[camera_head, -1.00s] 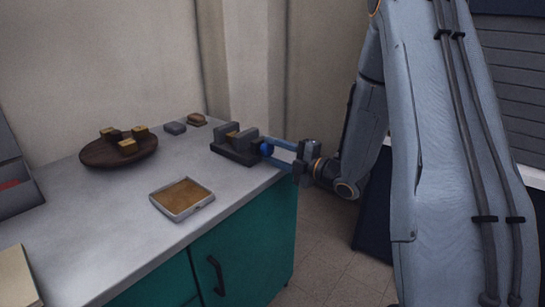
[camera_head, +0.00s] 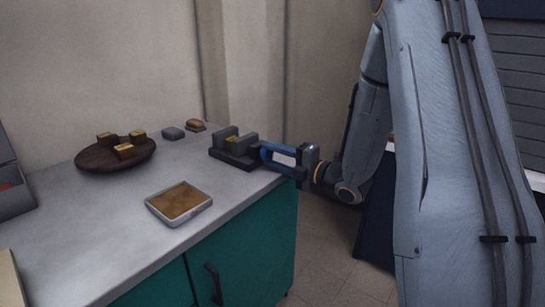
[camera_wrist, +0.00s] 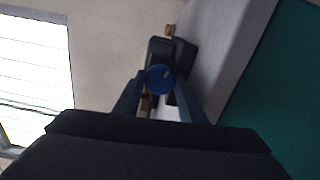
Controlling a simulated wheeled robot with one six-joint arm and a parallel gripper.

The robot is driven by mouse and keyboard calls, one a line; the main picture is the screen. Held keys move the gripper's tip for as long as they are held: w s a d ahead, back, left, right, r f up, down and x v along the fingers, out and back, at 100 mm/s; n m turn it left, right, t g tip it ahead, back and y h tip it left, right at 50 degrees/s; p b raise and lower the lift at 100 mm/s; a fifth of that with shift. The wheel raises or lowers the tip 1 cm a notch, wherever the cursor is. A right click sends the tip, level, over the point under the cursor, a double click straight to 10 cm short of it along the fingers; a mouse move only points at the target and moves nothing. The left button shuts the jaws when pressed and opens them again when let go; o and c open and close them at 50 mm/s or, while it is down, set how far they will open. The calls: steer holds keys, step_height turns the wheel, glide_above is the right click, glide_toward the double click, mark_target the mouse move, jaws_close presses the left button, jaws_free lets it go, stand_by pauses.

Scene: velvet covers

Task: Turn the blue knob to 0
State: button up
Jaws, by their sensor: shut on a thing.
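The blue knob (camera_wrist: 160,79) is on the end of a dark grey vise-like device (camera_head: 232,156) that stands near the right end of the counter. In the wrist view the knob sits between my finger tips, with the dark jaws of the device (camera_wrist: 158,48) behind it. My gripper (camera_head: 266,154) reaches in from the right and is shut on the knob; its blue fingers cover most of the knob in the head view. A small brown-gold block (camera_head: 232,142) sits between the device's jaws. I cannot read any scale or 0 mark.
A round dark wooden board (camera_head: 88,160) with several small gold-topped blocks stands at the back left. A shallow tray (camera_head: 150,208) with a brown inside lies at mid-counter. A grey block (camera_head: 173,133) and a brown item (camera_head: 196,125) are near the wall.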

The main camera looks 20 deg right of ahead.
steer(key=o, duration=1.1)
steer(key=shift+c, duration=0.2)
